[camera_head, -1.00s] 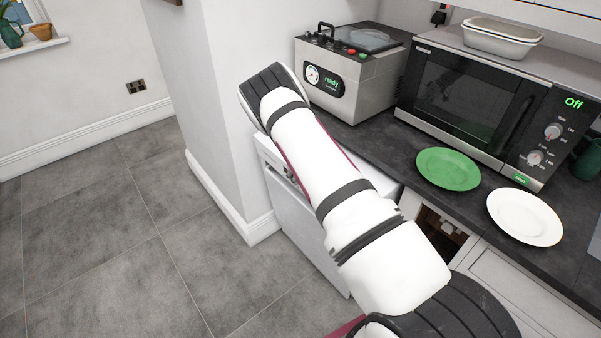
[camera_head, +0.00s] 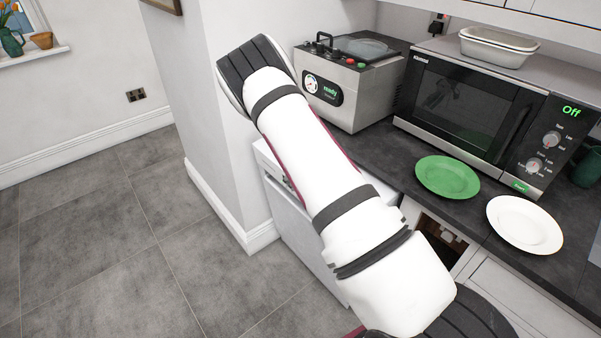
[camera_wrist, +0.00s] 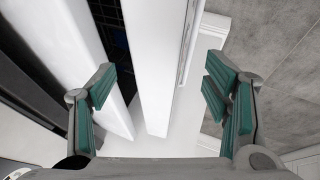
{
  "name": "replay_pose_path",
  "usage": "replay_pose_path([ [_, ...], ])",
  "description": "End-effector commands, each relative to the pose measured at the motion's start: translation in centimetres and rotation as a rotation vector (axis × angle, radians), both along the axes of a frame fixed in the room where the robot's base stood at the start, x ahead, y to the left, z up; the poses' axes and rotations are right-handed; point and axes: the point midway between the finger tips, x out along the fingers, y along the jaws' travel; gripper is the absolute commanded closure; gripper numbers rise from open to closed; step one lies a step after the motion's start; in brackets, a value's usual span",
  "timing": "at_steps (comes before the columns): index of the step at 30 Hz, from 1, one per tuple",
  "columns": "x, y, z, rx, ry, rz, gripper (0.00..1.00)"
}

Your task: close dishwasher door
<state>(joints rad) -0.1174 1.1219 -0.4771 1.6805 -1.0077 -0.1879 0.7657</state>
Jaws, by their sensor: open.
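The white dishwasher door (camera_head: 303,240) stands partly open, steeply upright, below the counter in the head view. My arm covers much of its upper part there. In the wrist view the door (camera_wrist: 152,65) shows as a long white panel between my fingers, with a dark gap and a dim rack (camera_wrist: 112,35) to its left. My gripper (camera_wrist: 160,88) is open, its green-padded fingers spread to either side of the panel. I cannot tell whether a finger touches it. The gripper is hidden behind my arm in the head view.
The dark worktop (camera_head: 385,150) holds a vacuum machine (camera_head: 352,88), a microwave (camera_head: 470,110), a green plate (camera_head: 447,176) and a white plate (camera_head: 525,223). A wall corner (camera_head: 222,130) stands close to the door's left. Grey floor (camera_head: 100,240) at left is clear.

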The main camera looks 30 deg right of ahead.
Motion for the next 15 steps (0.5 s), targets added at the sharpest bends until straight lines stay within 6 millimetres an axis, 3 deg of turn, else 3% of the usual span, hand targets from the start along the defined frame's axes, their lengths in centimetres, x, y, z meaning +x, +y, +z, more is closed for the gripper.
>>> replay_pose_path([
  [6, -1.4, 0.8, 2.8, -0.001, 0.001, -0.001, 0.30],
  [15, -2.0, 1.1, 3.6, -0.001, 0.002, -0.001, 0.30],
])
